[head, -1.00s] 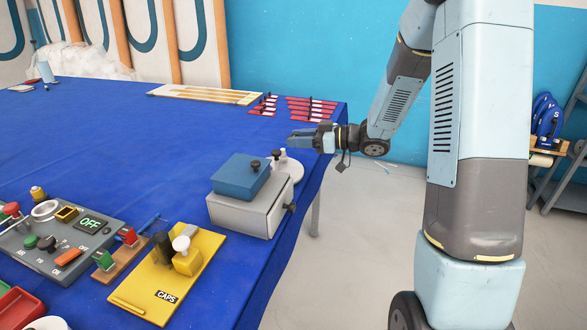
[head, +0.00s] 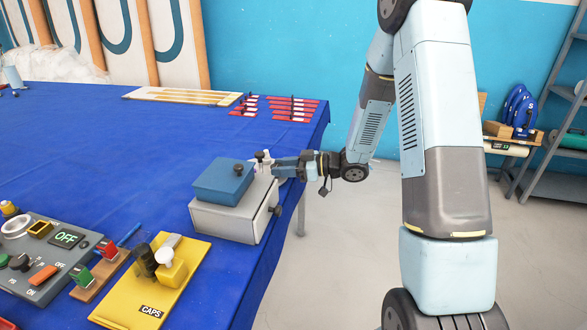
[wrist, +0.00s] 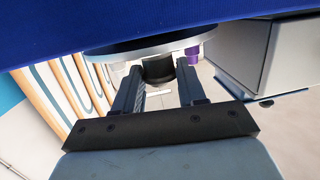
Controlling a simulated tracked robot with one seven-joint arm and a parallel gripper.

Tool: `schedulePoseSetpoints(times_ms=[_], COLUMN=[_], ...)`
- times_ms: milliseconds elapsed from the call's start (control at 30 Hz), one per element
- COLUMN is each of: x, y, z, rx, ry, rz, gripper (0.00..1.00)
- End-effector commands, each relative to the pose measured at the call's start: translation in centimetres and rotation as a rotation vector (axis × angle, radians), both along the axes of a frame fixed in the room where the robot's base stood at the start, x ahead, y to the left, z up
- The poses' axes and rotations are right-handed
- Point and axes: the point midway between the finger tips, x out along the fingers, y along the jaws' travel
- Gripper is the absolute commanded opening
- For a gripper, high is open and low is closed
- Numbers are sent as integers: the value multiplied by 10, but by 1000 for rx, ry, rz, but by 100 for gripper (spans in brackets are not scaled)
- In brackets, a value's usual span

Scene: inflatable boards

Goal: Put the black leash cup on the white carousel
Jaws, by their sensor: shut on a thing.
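The white carousel (wrist: 105,52) is a pale round disc near the table's right edge. In the head view my gripper hides much of it, and a white upright piece (head: 267,158) shows beside the fingertips. My gripper (head: 280,167) reaches in from the right, low at the carousel. In the wrist view my gripper (wrist: 160,92) is shut on the black leash cup (wrist: 158,69), a dark, short round piece between the fingertips. The cup overlaps the disc's edge in that view. I cannot tell whether it touches the disc. The head view does not show the cup clearly.
A grey box (head: 226,222) with a blue box (head: 223,182) on top stands close to the carousel's left. A purple piece (wrist: 191,55) shows by the disc. A yellow CAPS board (head: 130,300) and a grey control panel (head: 50,270) lie nearer. The blue table's middle is clear.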

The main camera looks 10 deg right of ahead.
Motion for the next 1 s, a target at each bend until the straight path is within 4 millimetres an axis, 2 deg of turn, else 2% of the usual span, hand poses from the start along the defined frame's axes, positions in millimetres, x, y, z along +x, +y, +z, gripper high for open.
schedulePoseSetpoints(times_ms=[100,400,433,600,700,1000], x=[0,1,1,1,1,1], y=[0,-2,-2,-2,-3,-3], z=[-7,-8,-8,-8,-8,-5], rx=[0,0,0,0,0,0], ry=[1,1,0,-1,-1,-2], rz=[-1,-3,-4,-5,-5,-5], gripper=[12,12,41,57,66,66])
